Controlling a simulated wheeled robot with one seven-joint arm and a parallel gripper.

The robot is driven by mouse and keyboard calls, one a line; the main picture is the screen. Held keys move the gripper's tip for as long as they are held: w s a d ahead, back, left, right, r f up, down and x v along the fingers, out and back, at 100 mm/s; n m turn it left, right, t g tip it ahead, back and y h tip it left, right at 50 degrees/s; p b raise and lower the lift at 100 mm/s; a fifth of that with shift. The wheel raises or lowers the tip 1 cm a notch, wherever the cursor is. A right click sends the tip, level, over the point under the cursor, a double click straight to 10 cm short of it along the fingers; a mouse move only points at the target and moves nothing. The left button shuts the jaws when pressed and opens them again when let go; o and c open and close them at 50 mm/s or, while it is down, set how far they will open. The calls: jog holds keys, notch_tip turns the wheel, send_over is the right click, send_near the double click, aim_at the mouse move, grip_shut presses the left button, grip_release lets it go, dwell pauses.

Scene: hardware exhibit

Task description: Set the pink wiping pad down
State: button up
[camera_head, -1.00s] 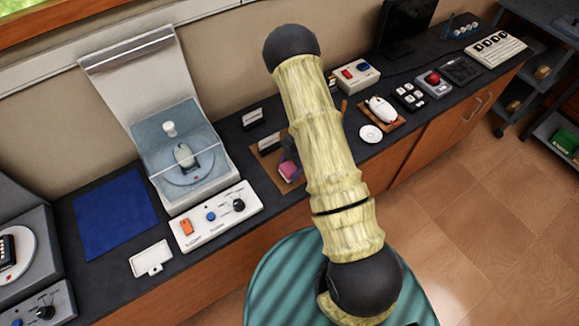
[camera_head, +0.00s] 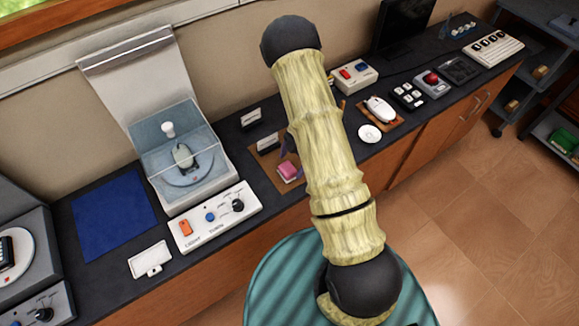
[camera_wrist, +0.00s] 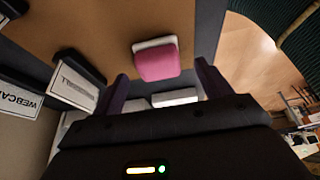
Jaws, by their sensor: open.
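The pink wiping pad (camera_head: 289,170), pink with a pale underside or base, rests on a brown mat (camera_head: 268,160) on the dark counter. It also shows in the wrist view (camera_wrist: 157,64) on the same brown surface. My gripper (camera_wrist: 162,76) is open, with its two dark purple fingers apart on either side of the line to the pad. The pad sits beyond the fingertips, and nothing is held. In the head view my arm hides most of the gripper.
Small label stands (camera_head: 252,119) stand at the back of the mat; one label in the wrist view (camera_wrist: 75,86) is close to the left finger. A white panel with knobs (camera_head: 215,216) is left of the mat. A white disc (camera_head: 370,133) and a mouse (camera_head: 379,109) lie to the right.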

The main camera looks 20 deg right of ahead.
jog(key=v, duration=0.8)
jog(key=shift+r, duration=0.25)
jog(key=shift+w, duration=0.1)
jog(key=w+r+m+t+h, duration=0.3)
jog(key=w+r+m+t, duration=0.3)
jog(key=r+m+t, duration=0.5)
jog(key=s+a+r+m+g, duration=0.1)
jog(key=s+m+g, duration=0.1)
jog(key=s, duration=0.5)
jog(key=s+a+r+m+g, duration=0.1)
jog(key=s+r+m+g, duration=0.1)
jog(key=s+m, duration=0.3)
jog(key=s+a+r+m+g+h, duration=0.1)
jog(key=s+a+r+m+g, duration=0.1)
jog(key=s, duration=0.7)
jog(key=shift+m+g, duration=0.5)
jog(key=shift+m, duration=0.3)
